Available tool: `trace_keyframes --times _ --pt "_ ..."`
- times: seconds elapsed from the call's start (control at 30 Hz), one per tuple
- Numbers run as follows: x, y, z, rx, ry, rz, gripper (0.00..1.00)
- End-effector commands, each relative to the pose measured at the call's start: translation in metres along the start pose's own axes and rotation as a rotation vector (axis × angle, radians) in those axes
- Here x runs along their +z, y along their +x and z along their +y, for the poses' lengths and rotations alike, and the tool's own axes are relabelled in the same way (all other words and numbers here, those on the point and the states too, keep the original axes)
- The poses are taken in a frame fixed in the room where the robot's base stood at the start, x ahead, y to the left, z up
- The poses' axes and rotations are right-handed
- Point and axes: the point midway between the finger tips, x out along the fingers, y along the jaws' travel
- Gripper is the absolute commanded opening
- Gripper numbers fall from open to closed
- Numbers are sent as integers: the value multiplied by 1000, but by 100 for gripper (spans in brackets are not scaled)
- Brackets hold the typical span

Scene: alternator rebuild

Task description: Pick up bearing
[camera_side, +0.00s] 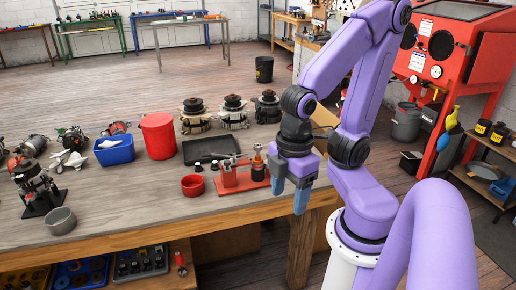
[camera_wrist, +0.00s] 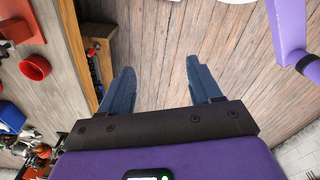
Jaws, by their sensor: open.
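My gripper (camera_side: 289,192) is open and empty. It points down just off the front edge of the wooden workbench (camera_side: 110,228), to the right of a red fixture (camera_side: 240,180). In the wrist view its two blue fingers (camera_wrist: 161,82) are spread apart, with only wooden floor between them. I cannot pick out a bearing for certain. Small dark round parts (camera_side: 198,167) stand by the dark tray, too small to identify. A red cup (camera_side: 192,186) sits left of the fixture and also shows in the wrist view (camera_wrist: 35,67).
A dark tray (camera_side: 190,158), a red bucket (camera_side: 158,136), a blue bin (camera_side: 114,152) and a grey bowl (camera_side: 61,221) stand on the bench. Several alternator parts line its back and left. A red cabinet (camera_side: 455,45) stands at right. The bench's front middle is clear.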

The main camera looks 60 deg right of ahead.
Motion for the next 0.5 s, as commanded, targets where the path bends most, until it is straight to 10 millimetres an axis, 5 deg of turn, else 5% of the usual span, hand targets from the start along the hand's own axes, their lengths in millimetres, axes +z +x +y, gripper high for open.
trace_keyframes --times 0.27,0.5 --pt "-10 -5 17 3 -15 -2 63" --pt "-31 -19 78 8 -90 -8 63"
